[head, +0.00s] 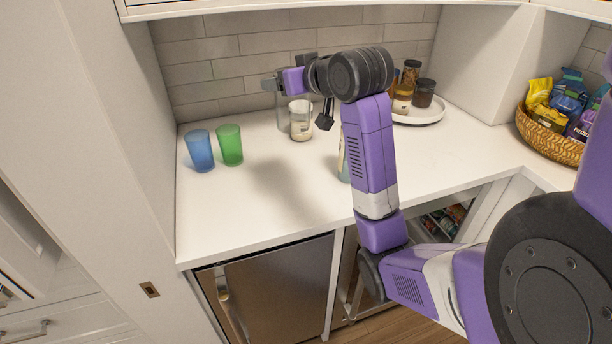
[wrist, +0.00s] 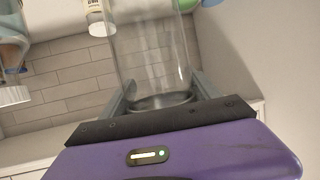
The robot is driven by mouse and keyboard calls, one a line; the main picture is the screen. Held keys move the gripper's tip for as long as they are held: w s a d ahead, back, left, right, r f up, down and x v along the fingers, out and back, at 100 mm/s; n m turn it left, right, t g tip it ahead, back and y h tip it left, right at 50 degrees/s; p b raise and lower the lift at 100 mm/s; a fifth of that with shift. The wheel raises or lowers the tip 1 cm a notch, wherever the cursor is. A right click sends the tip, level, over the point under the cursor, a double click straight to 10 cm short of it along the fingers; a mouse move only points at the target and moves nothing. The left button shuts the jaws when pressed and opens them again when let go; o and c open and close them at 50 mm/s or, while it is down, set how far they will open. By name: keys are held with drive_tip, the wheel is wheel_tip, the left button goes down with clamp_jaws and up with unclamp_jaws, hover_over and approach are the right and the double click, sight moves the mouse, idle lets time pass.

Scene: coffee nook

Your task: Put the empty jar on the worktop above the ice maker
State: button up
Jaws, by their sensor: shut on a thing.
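My gripper (head: 288,78) is over the back of the white worktop (head: 255,205), near the tiled wall. It is shut on a clear, empty glass jar (head: 282,115). In the wrist view the jar (wrist: 150,55) stands between the two fingers (wrist: 165,88), and the wall tiles show through it. In the head view the jar is partly hidden behind a jar with pale contents; I cannot tell whether its base touches the worktop. A steel-fronted appliance (head: 280,285), which looks like the ice maker, sits under the left part of the worktop.
A blue cup (head: 200,150) and a green cup (head: 230,145) stand at left. The jar with pale contents (head: 301,120) stands close to the held jar. A round tray (head: 425,115) holds several jars at right. A basket (head: 550,140) of packets is far right. The front left worktop is clear.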

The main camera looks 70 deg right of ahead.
wheel_tip(320, 180, down, 20)
drive_tip(key=shift+d+b, duration=0.3)
drive_tip(key=shift+b, duration=0.1)
idle(0.3)
drive_tip(key=o, duration=1.6)
